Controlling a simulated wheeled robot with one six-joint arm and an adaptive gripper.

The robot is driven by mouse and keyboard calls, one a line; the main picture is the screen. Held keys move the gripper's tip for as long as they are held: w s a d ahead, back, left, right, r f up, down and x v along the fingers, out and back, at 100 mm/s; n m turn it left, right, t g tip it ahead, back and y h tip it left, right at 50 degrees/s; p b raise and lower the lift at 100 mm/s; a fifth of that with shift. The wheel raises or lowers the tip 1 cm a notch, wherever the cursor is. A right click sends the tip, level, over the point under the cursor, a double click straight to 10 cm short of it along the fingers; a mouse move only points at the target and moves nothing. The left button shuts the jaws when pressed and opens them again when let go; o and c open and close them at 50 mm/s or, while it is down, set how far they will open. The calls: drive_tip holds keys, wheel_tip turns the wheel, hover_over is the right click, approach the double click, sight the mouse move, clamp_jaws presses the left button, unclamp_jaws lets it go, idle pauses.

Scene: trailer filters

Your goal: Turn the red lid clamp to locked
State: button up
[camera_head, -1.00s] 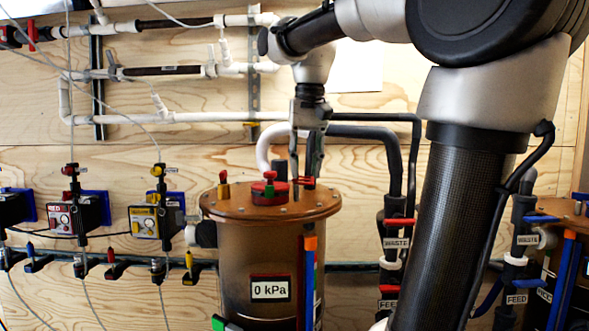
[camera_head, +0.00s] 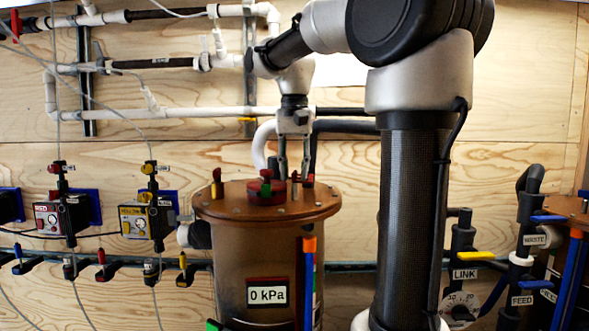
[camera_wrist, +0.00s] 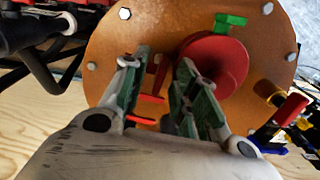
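The copper-coloured round lid (camera_head: 230,207) tops a vessel with a "0 kPa" display (camera_head: 268,294). A small red clamp (camera_head: 309,180) stands on the lid, right of a red round cap (camera_head: 262,193) with a green handle. My gripper (camera_head: 294,172) points down over the lid. In the wrist view, my gripper's fingers (camera_wrist: 163,62) are apart, with the red clamp (camera_wrist: 157,72) between their tips. Whether either finger touches it, I cannot tell. The red cap (camera_wrist: 214,62) is right beside the right finger. Part of the clamp is hidden by the fingers.
A brass fitting with a red handle (camera_head: 217,184) stands at the lid's left. White pipes (camera_head: 170,114) run along the wooden wall behind. A "LINK" valve with a yellow handle (camera_head: 477,256) is to the right of my arm. Valves (camera_head: 182,270) line the lower left.

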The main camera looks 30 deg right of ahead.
clamp_jaws()
drive_tip(key=shift+n, duration=0.3)
drive_tip(key=n, duration=1.9)
drive_tip(key=shift+d, duration=0.1)
drive_tip(key=shift+n, duration=0.3)
idle(0.3)
